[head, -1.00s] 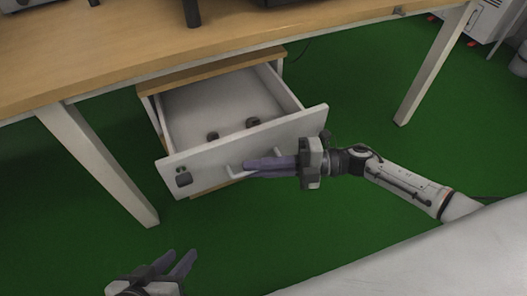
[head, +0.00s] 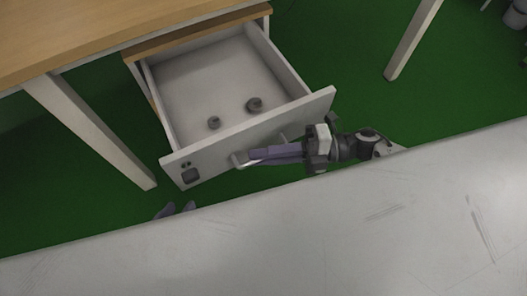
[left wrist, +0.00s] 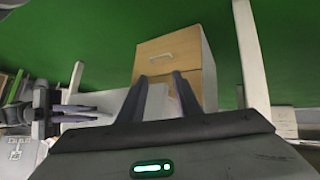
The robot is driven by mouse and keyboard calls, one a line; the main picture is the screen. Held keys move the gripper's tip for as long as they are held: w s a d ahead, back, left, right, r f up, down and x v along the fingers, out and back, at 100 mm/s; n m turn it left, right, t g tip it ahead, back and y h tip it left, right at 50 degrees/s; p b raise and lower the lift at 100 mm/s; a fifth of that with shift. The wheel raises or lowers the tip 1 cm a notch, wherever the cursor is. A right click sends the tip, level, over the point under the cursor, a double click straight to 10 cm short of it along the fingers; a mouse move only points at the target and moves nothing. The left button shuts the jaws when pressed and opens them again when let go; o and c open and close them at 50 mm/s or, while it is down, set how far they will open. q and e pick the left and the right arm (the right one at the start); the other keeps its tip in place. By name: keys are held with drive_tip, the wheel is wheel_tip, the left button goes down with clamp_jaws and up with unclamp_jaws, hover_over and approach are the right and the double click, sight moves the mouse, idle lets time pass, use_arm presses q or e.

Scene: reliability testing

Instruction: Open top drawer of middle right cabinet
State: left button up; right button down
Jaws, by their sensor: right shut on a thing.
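The cabinet's top drawer, with a pale front (head: 215,158), is pulled well out from under the wooden cabinet top (head: 190,36) in the head view. The drawer handle (head: 240,160) is a light bar on the front. My right gripper (head: 255,156) is shut on this handle, coming from the right. My left gripper (head: 177,210) is low in the head view, mostly hidden by a pale surface. In the left wrist view its two fingers (left wrist: 161,86) are apart and empty.
A wooden desk (head: 70,35) stands over the cabinet, with white legs (head: 95,135) at left and right. A pale scratched surface (head: 300,235) fills the bottom. The left wrist view shows a wooden front with a light handle (left wrist: 161,57). Green floor (head: 335,60) is clear right of the drawer.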

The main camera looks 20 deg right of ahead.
drive_tip(key=c, duration=1.9)
unclamp_jaws()
drive_tip(key=shift+o, duration=0.2)
drive_tip(key=v, duration=1)
drive_tip(key=shift+d+p, duration=0.2)
drive_tip(key=shift+p, duration=0.1)
